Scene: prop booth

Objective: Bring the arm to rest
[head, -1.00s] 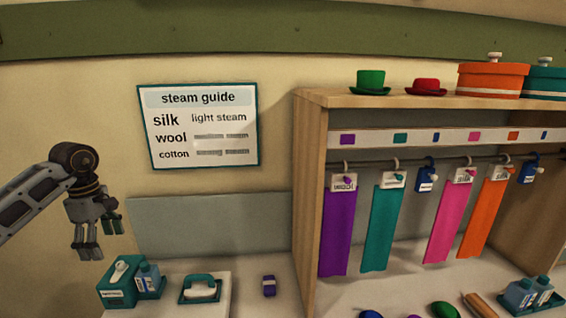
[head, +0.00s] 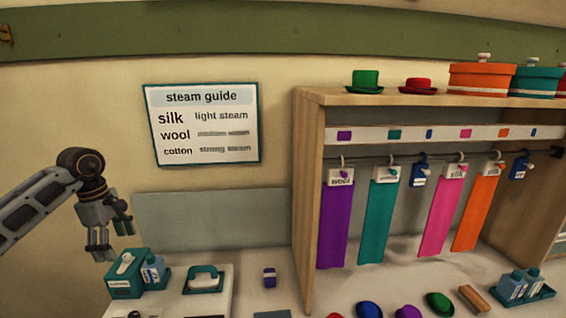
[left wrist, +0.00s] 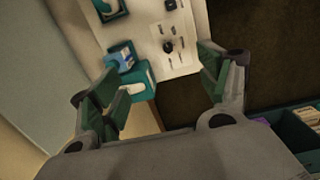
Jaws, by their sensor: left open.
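My left gripper (head: 110,240) hangs in the air at the left of the head view, fingers pointing down. It is open and empty. It is beside and above a teal box with bottles (head: 126,274) on the white counter panel. In the left wrist view, the open fingers of my left gripper (left wrist: 160,95) frame the gap between them, with the teal box (left wrist: 136,84) and the white panel (left wrist: 176,40) below. My right gripper is not in view.
A wooden rack (head: 306,200) with hanging cloths is at the right, with hats and round boxes on top. A steam guide sign (head: 202,124) is on the wall. Air around the gripper is clear.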

